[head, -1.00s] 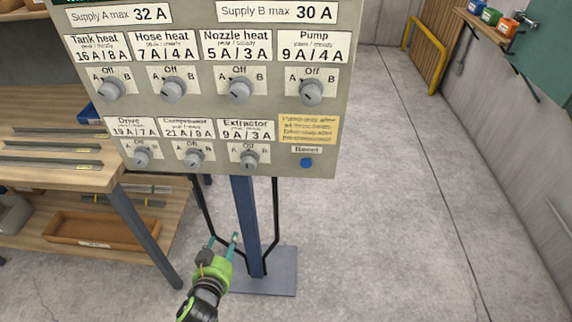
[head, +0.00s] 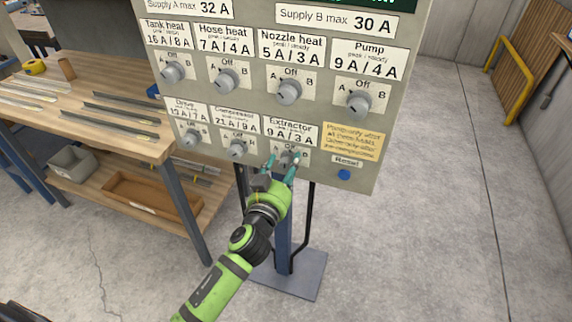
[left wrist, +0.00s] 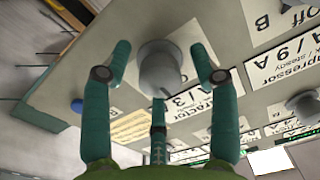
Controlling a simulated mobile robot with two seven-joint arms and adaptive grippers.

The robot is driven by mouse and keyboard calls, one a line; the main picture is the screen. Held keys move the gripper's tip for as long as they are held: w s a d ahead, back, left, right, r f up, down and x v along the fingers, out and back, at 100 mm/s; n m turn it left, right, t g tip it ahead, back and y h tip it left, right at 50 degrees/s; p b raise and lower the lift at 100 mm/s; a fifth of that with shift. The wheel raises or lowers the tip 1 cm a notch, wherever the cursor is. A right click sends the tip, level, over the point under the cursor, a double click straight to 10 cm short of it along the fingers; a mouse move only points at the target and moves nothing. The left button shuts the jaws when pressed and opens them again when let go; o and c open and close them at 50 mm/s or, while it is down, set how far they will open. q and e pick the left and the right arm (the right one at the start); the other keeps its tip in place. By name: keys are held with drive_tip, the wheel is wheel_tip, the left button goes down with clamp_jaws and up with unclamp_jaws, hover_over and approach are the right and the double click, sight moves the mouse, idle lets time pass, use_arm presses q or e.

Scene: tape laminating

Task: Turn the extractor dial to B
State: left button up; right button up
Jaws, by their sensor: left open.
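The grey extractor dial (head: 288,157) sits in the bottom row of the control panel (head: 215,107), under the Extractor label (head: 290,132). In the left wrist view the dial (left wrist: 160,69) stands between my open fingers, with gaps on both sides. A dark mark on it faces the Extractor label side. My left gripper (head: 283,165) reaches up from below and its teal fingers are at the dial; they also show in the left wrist view (left wrist: 162,72). The fingers partly hide the dial's A and B letters. My right gripper is not in view.
The compressor dial (head: 237,149) is close on the left. The blue reset button (head: 344,174) is to the right. A panel post (head: 283,235) stands below. A wooden workbench (head: 130,132) with strips is at left. The floor at right is clear.

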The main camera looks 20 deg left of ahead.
use_arm(q)
drive_tip(key=c, duration=1.1)
drive_tip(key=shift+c, duration=0.2)
drive_tip(key=shift+m, duration=0.3)
drive_tip(key=m, duration=0.4)
drive_tip(key=shift+m+p, duration=0.3)
drive_tip(key=shift+m, duration=1.8)
drive_tip(key=o, duration=1.1)
drive_tip(key=shift+o, duration=0.2)
drive_tip(key=shift+s, duration=0.1)
